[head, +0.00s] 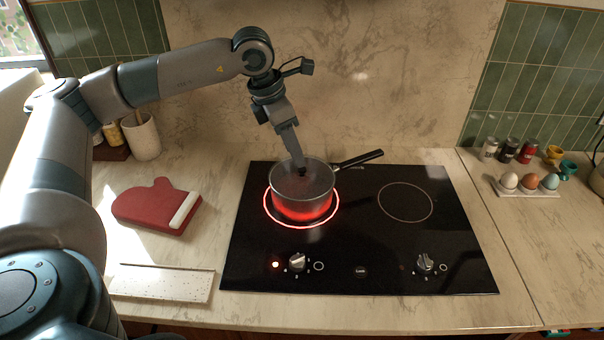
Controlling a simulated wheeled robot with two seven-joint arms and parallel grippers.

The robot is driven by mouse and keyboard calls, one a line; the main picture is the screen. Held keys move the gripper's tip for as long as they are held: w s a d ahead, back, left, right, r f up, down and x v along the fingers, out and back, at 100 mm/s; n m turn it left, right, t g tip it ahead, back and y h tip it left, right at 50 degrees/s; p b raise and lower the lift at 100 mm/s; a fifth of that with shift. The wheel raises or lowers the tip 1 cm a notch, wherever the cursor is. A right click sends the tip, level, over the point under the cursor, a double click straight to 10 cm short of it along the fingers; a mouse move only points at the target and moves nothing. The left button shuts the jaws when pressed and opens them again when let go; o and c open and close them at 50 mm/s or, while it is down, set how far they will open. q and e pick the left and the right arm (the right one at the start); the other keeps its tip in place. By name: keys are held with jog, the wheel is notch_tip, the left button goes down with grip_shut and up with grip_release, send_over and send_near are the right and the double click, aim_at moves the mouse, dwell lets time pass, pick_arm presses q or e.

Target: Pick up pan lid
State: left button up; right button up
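A saucepan (304,207) stands on the left burner, its dark handle (358,159) pointing to the upper right. A greyish pan lid (315,184) appears to cover the pan. My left gripper (300,166) reaches down from above, with its fingertips at the middle of the lid, where a knob would be. The fingers line up one behind the other and hide the knob, so I cannot tell whether they are open or shut on it. My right gripper is not in view.
The left burner of the black cooktop (360,235) glows red; the right burner is dark and bare. A red oven mitt (153,205) and a speckled tray (162,283) lie left. An egg holder (527,190) with three eggs and several spice jars (508,150) stand right.

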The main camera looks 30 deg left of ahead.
aim_at(302, 172)
pick_arm(q)
jog(key=shift+w+d+f+p, duration=0.15)
jog(key=shift+w+f+p, duration=0.05)
jog(key=shift+f+p, duration=0.45)
jog(key=p+x, duration=0.1)
jog(key=x, duration=0.1)
jog(key=shift+w+f+p, duration=0.15)
jog(key=shift+f+p, duration=0.2)
jog(key=shift+f, duration=0.05)
jog(key=shift+w+d+f, duration=0.15)
jog(key=shift+f, duration=0.35)
grip_shut()
